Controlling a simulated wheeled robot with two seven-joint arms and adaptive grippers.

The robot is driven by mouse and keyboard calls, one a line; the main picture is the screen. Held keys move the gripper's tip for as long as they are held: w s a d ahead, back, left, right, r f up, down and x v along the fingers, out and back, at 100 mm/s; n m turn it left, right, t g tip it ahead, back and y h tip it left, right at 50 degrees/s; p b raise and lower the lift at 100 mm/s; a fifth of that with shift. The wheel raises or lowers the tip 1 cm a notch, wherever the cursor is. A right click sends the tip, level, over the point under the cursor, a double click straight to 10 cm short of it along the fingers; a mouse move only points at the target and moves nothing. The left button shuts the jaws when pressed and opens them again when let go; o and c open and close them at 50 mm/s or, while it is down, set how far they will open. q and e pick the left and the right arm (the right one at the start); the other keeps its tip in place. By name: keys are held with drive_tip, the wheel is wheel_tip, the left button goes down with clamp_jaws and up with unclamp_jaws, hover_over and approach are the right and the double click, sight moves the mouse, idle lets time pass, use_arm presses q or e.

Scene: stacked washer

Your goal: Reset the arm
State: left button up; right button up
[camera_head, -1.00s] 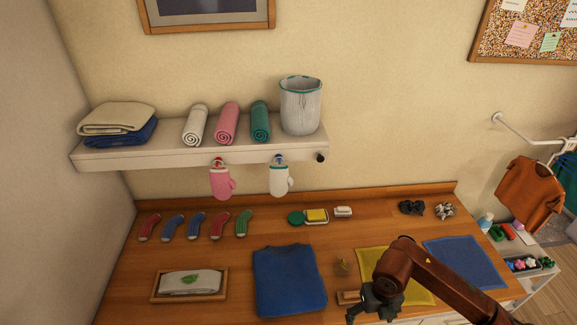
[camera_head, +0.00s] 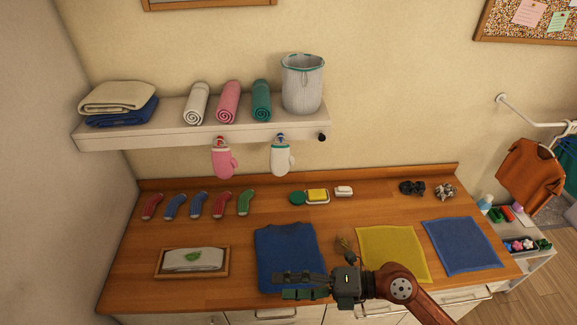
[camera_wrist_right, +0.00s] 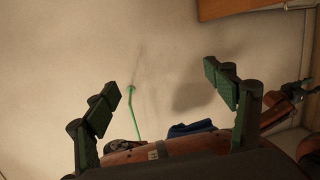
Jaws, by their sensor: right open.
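My right gripper (camera_head: 281,286) comes in from the lower right of the head view and points left. It is in front of the lower part of the folded blue sweater (camera_head: 285,245) and hides part of it. In the right wrist view its two dark green fingers (camera_wrist_right: 160,82) are spread apart, with nothing between them. Behind them is a pale surface. My left gripper does not show in the head view.
The wooden counter (camera_head: 125,285) bears several small socks, a tray (camera_head: 226,262) with a folded cloth, a yellow cloth (camera_head: 390,250) and a blue cloth (camera_head: 462,245). A shelf (camera_head: 110,136) with rolled towels and a basket (camera_head: 302,85) is on the wall above.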

drive_tip(key=w+d+r+m+t, duration=1.2)
drive_tip(key=d+m+t, duration=0.1)
drive_tip(key=m+t, duration=0.35)
drive_tip(key=w+d+f+m+t+h, duration=0.2)
drive_tip(key=d+m+h, duration=0.2)
drive_tip(key=d+h, duration=0.1)
drive_tip(key=w+d+f+m+t+h, duration=0.2)
drive_tip(key=d+m+h, duration=0.3)
drive_tip(key=d+h, duration=0.1)
drive_tip(key=s+d+f+m+g+h, duration=0.2)
drive_tip(key=d+f+m+g+h, duration=0.2)
drive_tip(key=d+f, duration=0.45)
drive_tip(key=s+d+f+m+g+h, duration=0.25)
drive_tip(key=d+f+m+h, duration=0.2)
drive_tip(key=f, duration=0.65)
drive_tip(key=s+f+m+g+y, duration=0.25)
drive_tip(key=s+f+g, duration=0.95)
drive_tip(key=s+f, duration=0.9)
wheel_tip(320, 180, down, 34)
drive_tip(key=s+a+r+g+b, duration=0.1)
drive_tip(key=s+a+b, duration=0.1)
drive_tip(key=b, duration=0.2)
drive_tip(key=s+f+n+g+y+b, duration=0.1)
drive_tip(key=s+f+b, duration=0.1)
drive_tip(key=s+f, duration=1.6)
wheel_tip(320, 180, down, 3)
drive_tip(key=shift+s+a+r+b, duration=0.15)
drive_tip(key=shift+s+b, duration=0.15)
